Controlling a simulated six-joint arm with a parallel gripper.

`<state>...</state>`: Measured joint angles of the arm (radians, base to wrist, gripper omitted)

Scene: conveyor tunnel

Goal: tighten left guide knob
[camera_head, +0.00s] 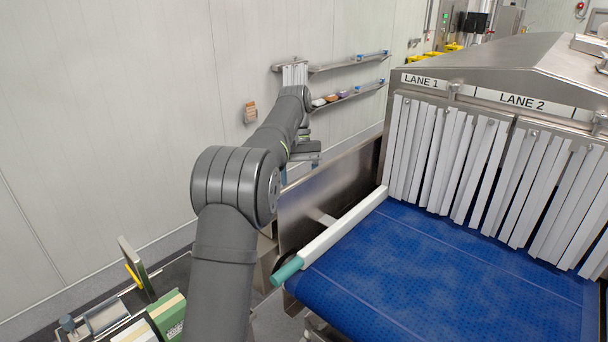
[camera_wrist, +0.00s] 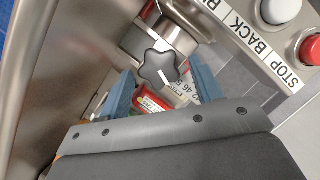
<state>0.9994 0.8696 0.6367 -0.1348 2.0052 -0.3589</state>
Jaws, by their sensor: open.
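The left guide knob (camera_wrist: 158,69) is a dark, lobed star knob on a metal stem in the wrist view. My gripper (camera_wrist: 161,72) is open, with one blue finger on each side of the knob in the picture. I cannot tell whether either finger touches it or how far off it is in depth. In the head view my arm reaches over the left side of the conveyor, and the knob cannot be made out there. A white guide rail with a teal end (camera_head: 338,231) runs along the left edge of the blue belt (camera_head: 430,275).
A steel side plate (camera_head: 322,205) stands left of the belt. In the wrist view a panel holds a red button (camera_wrist: 311,50) and a white button (camera_wrist: 281,10), close right of my fingers. White strip curtains (camera_head: 440,160) hang at the tunnel mouth.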

